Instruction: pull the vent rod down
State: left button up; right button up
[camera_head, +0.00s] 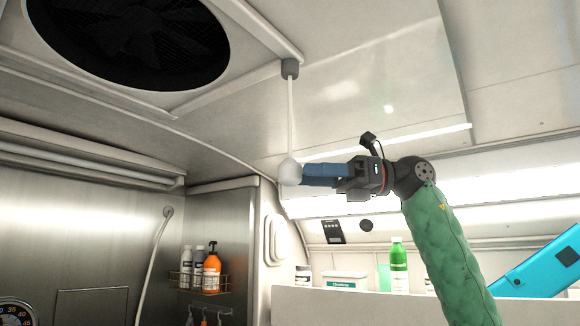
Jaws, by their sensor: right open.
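The vent rod (291,110) is a thin white rod hanging from a grey socket (290,68) at the edge of the ceiling vent. It ends in a round white knob (290,172). My right gripper (306,174) comes in from the right on a green-sleeved arm, its blue fingers level with the knob. The fingertips are at the knob's right side, and the knob partly covers them. I cannot tell whether they touch it. The gripper is open. My left gripper is not in view.
The round dark fan vent (125,45) is set in the ceiling at upper left. A wire rack (187,283) with several bottles hangs on the metal wall. A white shelf (375,305) at lower right holds a green bottle (398,268) and boxes. The air left of the knob is free.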

aim_at(290, 179)
jog(key=a+p, duration=0.1)
jog(key=a, duration=0.2)
jog(key=shift+s+a+r+p, duration=0.1)
jog(key=shift+s+r+p, duration=0.1)
jog(key=shift+s+p, duration=0.2)
jog(key=shift+a+f, duration=0.2)
jog(key=shift+a, duration=0.5)
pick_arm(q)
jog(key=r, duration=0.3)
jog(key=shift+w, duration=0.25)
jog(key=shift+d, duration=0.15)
pick_arm(e)
jog(key=shift+d, duration=0.15)
jog(key=shift+c, duration=0.2)
